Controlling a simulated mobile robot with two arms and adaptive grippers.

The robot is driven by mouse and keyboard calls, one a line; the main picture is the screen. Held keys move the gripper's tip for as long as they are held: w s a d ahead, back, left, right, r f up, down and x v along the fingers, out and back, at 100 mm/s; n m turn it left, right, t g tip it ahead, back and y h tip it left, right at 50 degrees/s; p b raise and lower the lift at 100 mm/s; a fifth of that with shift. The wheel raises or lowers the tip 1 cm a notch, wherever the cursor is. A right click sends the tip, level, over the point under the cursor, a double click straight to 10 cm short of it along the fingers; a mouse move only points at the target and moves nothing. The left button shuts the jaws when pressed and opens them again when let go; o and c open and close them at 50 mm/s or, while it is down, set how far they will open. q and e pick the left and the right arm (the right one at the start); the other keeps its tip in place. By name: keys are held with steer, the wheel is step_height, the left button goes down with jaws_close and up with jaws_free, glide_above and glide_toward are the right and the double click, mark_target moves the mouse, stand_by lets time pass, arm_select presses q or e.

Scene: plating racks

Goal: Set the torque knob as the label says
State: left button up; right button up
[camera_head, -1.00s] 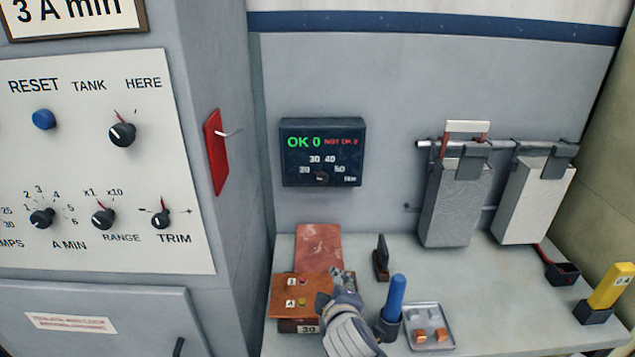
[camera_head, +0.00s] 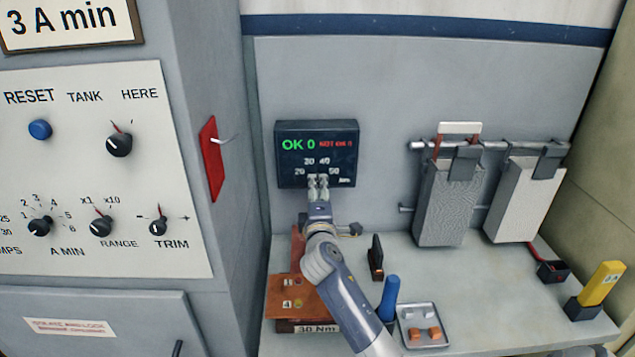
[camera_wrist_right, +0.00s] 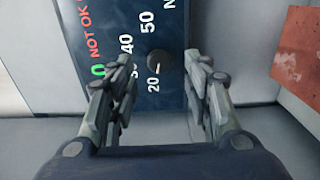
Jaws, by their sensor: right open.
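The dark torque box (camera_head: 290,173) hangs on the grey wall, with "OK 0" in green, "NOT OK 0" in red and a 20 to 50 Nm scale. Its black torque knob (camera_wrist_right: 160,63) shows in the right wrist view, its pale pointer line toward the 20. My right gripper (camera_head: 318,182) is in front of the box and covers the knob in the head view. In the wrist view my right gripper (camera_wrist_right: 160,95) is open, a finger on each side of the knob, not touching it. The label (camera_head: 317,329) on the bench block reads "30 Nm". My left gripper is not in view.
A brown block with buttons (camera_head: 290,296), a blue-handled tool (camera_head: 389,297), a small tray (camera_head: 432,311) and a black upright piece (camera_head: 375,258) stand on the bench. Two grey boxes hang on a rail at right. A knob panel (camera_head: 80,255) is at left.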

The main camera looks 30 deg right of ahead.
steer(key=x, duration=0.3)
steer(key=shift+w+d, duration=0.15)
steer(key=shift+w, duration=0.1)
steer(key=c, duration=1.1)
